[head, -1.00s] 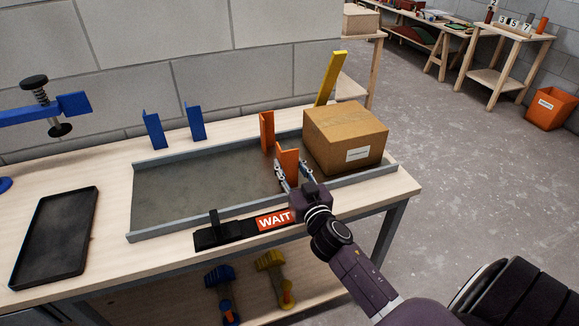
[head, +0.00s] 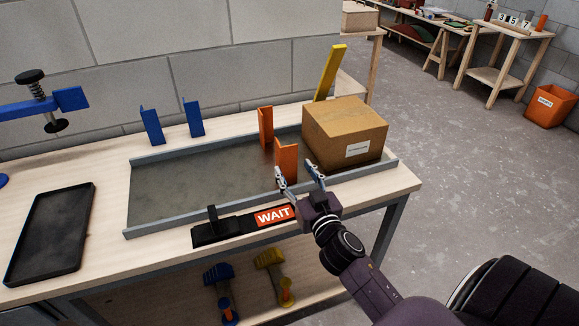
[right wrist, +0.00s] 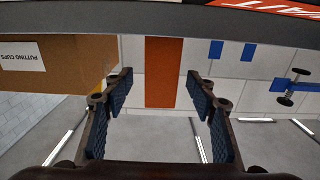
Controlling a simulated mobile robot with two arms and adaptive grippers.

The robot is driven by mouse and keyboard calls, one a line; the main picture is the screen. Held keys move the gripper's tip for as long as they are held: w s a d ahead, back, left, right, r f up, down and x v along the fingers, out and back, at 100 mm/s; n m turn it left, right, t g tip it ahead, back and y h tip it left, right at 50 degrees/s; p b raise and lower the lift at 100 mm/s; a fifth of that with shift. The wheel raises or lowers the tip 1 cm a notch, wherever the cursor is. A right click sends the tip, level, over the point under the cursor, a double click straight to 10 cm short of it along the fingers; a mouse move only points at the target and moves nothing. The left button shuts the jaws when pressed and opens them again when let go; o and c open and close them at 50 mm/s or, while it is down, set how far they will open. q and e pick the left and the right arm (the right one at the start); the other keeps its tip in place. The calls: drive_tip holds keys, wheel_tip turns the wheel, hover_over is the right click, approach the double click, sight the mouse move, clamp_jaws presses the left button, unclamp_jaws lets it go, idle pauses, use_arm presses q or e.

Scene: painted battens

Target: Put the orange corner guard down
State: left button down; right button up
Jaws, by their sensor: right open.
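One orange corner guard (head: 287,162) stands upright in the grey-rimmed tray (head: 190,190), just left of the cardboard box. A second orange corner guard (head: 265,126) stands behind it near the tray's far rim. My right gripper (head: 299,175) is open and empty, just in front of the nearer guard and apart from it. In the right wrist view, which appears upside down, an orange guard (right wrist: 164,72) shows beyond and between the two spread fingers (right wrist: 160,92). My left gripper is not in view.
The cardboard box (head: 345,135) fills the tray's right end. Two blue corner guards (head: 152,126) stand behind the tray. A black bar with a WAIT sign (head: 273,216) lies in front. A black tray (head: 50,235) is at left. The grey tray's left part is bare.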

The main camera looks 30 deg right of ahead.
sight(289, 161)
drive_tip(key=v, duration=0.2)
drive_tip(key=shift+s+f, duration=0.1)
drive_tip(key=shift+s, duration=0.25)
drive_tip(key=shift+o, duration=0.7)
drive_tip(key=shift+s, duration=0.25)
drive_tip(key=shift+a+r+b, duration=0.15)
drive_tip(key=shift+r+b, duration=0.1)
drive_tip(key=shift+b, duration=0.5)
drive_tip(key=shift+w+a+r+b, duration=0.1)
drive_tip(key=shift+w+r+b, duration=0.15)
drive_tip(key=shift+r+b, duration=0.05)
drive_tip(key=shift+w+r, duration=0.2)
drive_tip(key=shift+w, duration=0.4)
drive_tip(key=shift+p+x, duration=0.45)
drive_tip(key=shift+x, duration=0.45)
drive_tip(key=p+x, duration=0.1)
drive_tip(key=x, duration=0.4)
drive_tip(key=shift+f, duration=0.1)
drive_tip(key=c, duration=1.4)
drive_tip(key=shift+c, duration=0.5)
